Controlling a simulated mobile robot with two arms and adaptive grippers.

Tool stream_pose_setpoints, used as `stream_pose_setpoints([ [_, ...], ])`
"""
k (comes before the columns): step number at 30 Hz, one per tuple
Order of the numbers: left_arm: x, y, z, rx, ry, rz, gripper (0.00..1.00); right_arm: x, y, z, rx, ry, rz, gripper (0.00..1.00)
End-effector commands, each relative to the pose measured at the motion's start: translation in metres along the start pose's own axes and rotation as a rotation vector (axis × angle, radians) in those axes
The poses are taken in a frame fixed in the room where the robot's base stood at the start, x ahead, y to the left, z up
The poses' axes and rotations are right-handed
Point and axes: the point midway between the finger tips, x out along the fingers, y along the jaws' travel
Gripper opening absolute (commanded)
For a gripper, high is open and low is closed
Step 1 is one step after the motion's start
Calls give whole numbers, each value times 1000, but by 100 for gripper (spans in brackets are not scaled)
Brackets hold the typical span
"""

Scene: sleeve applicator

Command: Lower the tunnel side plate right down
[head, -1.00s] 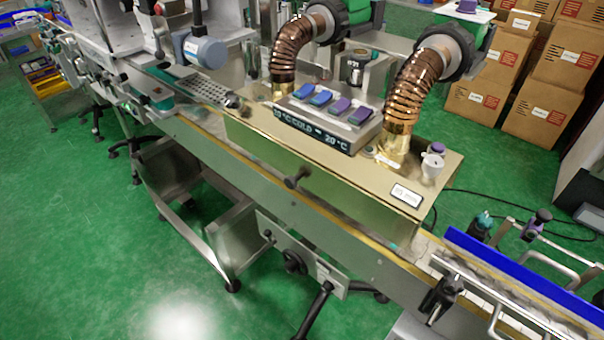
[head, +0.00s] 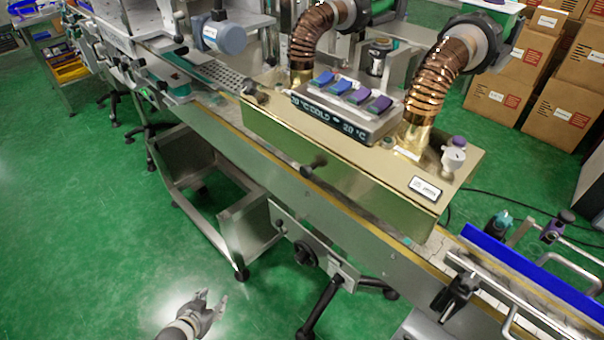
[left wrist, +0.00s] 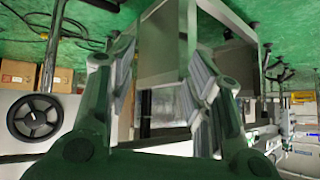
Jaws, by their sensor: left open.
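The tunnel is a brass-coloured box (head: 455,173) over the conveyor. Its side plate (head: 345,189) is the long brass front face, with a dark knob (head: 314,166) near its middle. The plate's lower edge lies close to the conveyor rail; I cannot tell how large any gap is. My left gripper (head: 212,299) is open and empty, low over the green floor, well below and left of the knob and apart from the plate. Its spread fingers also show in the left wrist view (left wrist: 160,88), with steel sheet metal beyond. My right gripper is out of view.
The conveyor's yellow-edged rail (head: 412,255) runs in front of the tunnel. A steel stand (head: 250,228) and a black handwheel (head: 305,253) sit below it. Copper hoses (head: 436,88) rise from the tunnel top. The floor (head: 90,235) at left is clear.

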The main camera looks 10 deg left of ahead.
Motion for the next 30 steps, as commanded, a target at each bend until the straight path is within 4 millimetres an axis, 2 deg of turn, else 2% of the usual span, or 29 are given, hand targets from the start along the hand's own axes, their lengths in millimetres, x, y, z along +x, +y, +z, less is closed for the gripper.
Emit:
stream_pose_setpoints([
  [1, -4, -5, -44, 10, 80, 11, 46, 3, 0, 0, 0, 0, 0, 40],
  [4, -24, -3, -121, 17, 223, 50, 46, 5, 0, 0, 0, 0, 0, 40],
  [6, -44, 3, -172, 23, 318, 87, 46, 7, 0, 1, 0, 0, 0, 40],
  [8, -66, 12, -211, 30, 395, 126, 46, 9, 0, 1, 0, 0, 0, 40],
  [9, -82, 20, -235, 35, 444, 156, 46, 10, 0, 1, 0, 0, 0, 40],
  [12, -128, 44, -288, 50, 559, 239, 46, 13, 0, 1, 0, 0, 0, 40],
  [15, -178, 71, -326, 65, 651, 331, 46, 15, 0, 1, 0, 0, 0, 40],
  [18, -222, 95, -350, 77, 717, 414, 46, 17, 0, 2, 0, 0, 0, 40],
  [22, -260, 116, -364, 86, 763, 490, 46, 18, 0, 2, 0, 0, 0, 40],
  [26, -276, 124, -370, 89, 782, 521, 46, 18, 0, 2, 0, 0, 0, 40],
  [30, -275, 128, -375, 86, 785, 524, 46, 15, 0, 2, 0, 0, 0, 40],
])
